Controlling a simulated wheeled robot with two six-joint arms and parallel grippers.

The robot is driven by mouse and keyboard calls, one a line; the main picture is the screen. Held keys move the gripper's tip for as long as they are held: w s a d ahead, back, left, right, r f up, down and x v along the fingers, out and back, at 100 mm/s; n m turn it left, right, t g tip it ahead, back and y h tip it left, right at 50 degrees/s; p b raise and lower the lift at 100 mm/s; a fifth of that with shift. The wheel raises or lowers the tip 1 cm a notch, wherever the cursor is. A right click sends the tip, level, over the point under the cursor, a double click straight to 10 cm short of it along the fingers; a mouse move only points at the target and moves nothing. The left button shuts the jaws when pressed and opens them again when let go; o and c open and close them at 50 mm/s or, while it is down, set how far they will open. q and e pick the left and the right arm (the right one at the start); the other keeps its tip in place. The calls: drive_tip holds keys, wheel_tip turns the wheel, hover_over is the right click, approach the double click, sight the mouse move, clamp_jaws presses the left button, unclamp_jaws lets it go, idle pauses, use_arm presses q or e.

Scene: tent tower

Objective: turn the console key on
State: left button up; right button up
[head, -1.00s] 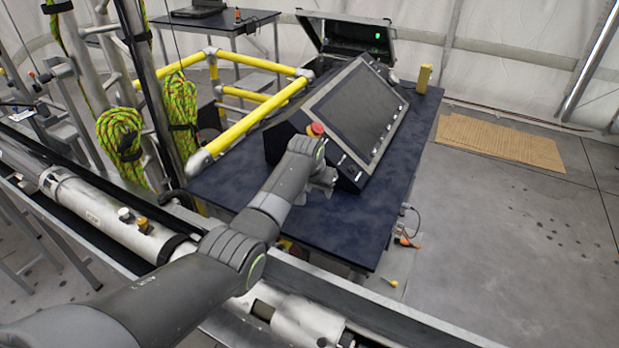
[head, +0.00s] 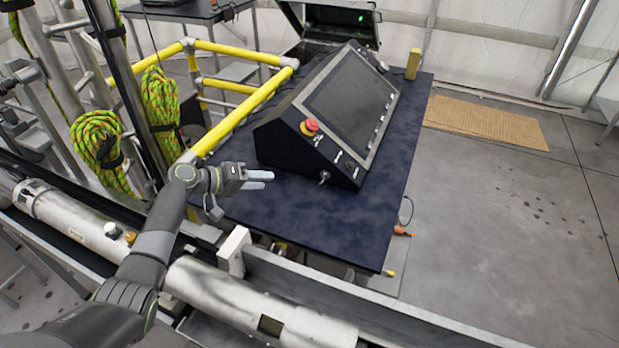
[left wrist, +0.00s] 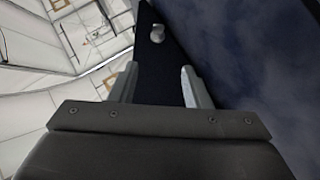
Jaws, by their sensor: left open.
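The dark console (head: 282,138) with a sloped screen stands on the dark-topped table. The small silver key (head: 324,176) sticks out of the console's near side face, low at the corner. Its turn position is too small to tell. My left gripper (head: 268,180) is left of the key, apart from it, with its fingers pointing toward it. In the left wrist view the key (left wrist: 157,33) shows ahead of the open, empty fingers (left wrist: 158,70), roughly centred between them. My right gripper is not in view.
A red emergency button (head: 310,126) sits on the console's panel above the key. Yellow rails (head: 240,112) run left of the console. The blue-black tabletop (head: 290,222) is clear in front. A metal beam (head: 350,287) crosses nearer to me.

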use_arm(q)
drive_tip(key=b, duration=1.1)
approach(321, 181)
drive_tip(key=x, duration=0.5)
drive_tip(key=shift+f, duration=0.3)
drive_tip(key=shift+r+b+x, duration=0.2)
drive_tip(key=shift+b+x, duration=0.5)
drive_tip(key=shift+x, duration=0.35)
clamp_jaws()
